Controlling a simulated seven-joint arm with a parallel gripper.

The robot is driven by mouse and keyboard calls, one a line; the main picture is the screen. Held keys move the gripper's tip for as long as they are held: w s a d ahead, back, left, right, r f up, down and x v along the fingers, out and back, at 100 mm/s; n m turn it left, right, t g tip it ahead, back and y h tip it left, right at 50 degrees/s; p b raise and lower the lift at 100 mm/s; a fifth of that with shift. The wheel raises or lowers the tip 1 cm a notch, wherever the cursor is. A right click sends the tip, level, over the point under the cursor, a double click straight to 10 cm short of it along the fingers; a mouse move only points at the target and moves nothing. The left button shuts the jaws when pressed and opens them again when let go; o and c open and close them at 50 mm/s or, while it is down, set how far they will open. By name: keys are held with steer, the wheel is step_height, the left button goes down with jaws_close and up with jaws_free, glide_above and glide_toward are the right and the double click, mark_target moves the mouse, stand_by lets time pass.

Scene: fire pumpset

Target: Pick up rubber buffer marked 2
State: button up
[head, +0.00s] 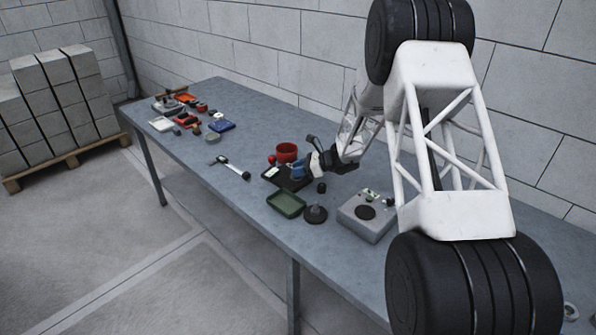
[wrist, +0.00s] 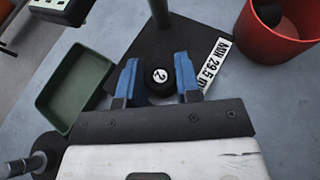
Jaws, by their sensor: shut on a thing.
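The rubber buffer (wrist: 159,77), a small black cylinder with a white disc marked 2 on its top, is between the blue fingers of my gripper (wrist: 156,62) in the wrist view. My gripper is shut on it, one finger on each side. A dark plate (wrist: 150,45) with a white label reading "MIN 29.5" lies below. I cannot tell whether the buffer touches the plate. In the head view my gripper (head: 299,171) is over the dark plate (head: 280,180), and the buffer is not clearly visible there.
A red cup (head: 287,152) stands behind the plate. A green tray (head: 286,204), a black disc with a post (head: 316,213), a small black piece (head: 321,187) and a grey box (head: 367,216) are in front or to the right. Bare bench lies left of the plate.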

steer(key=shift+r, duration=0.5)
step_height(320, 180, up, 3)
steer(key=shift+s+f, duration=0.1)
steer(key=shift+f, duration=0.05)
steer(key=s+d, duration=0.1)
steer(key=s, duration=0.4)
steer(key=s+d, duration=0.1)
steer(key=s, duration=0.4)
steer(key=s+r, duration=0.1)
steer(key=s, duration=0.4)
steer(key=shift+s+d+r, duration=0.1)
steer(key=shift+s+d, duration=0.2)
steer(key=shift+d, duration=0.1)
steer(key=shift+w, duration=0.1)
